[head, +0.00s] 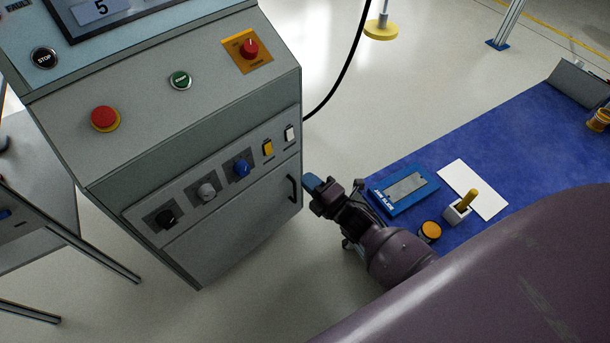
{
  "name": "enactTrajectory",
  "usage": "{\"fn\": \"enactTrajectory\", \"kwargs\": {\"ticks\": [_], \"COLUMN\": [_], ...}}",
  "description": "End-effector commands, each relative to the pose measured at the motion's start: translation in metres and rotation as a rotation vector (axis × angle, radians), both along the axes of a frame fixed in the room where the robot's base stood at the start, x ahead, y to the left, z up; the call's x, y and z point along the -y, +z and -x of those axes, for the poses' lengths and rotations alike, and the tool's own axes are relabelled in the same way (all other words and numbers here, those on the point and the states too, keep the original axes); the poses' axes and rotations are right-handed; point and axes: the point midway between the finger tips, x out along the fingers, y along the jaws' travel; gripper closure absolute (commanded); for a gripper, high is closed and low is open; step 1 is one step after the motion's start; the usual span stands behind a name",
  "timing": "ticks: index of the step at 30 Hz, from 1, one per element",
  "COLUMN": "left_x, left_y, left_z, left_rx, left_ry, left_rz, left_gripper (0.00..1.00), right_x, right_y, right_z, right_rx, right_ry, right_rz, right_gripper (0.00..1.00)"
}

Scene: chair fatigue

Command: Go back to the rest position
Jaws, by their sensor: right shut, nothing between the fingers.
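My right gripper (314,185) is shut and empty. It is at the end of my right arm, which comes in from the lower right. Its fingertips are close to the black door handle of the grey control cabinet (235,245), at the cabinet's right edge. I cannot tell whether they touch it. My left gripper is not in view.
The cabinet carries a red emergency button (105,118), a green button (180,80), a red rotary switch (250,48) and several knobs. A metal-legged table (40,225) stands at left.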

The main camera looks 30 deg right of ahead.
Motion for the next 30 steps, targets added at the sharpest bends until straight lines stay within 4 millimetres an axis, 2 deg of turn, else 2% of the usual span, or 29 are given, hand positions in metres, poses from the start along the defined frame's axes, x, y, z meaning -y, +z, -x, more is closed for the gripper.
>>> {"fn": "enactTrajectory", "kwargs": {"ticks": [19,24,30], "left_x": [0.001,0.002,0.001], "left_y": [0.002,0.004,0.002], "left_z": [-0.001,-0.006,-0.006], "left_rx": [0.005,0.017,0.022], "left_ry": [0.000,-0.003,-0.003], "left_rz": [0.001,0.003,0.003], "left_gripper": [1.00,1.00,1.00], "right_x": [0.000,0.005,0.003], "right_y": [-0.001,-0.007,0.013], "right_z": [0.000,-0.003,-0.006], "right_rx": [-0.015,-0.124,-0.252], "right_ry": [-0.001,-0.045,-0.119], "right_rz": [-0.038,-0.232,-0.559], "right_gripper": [1.00,1.00,1.00]}}
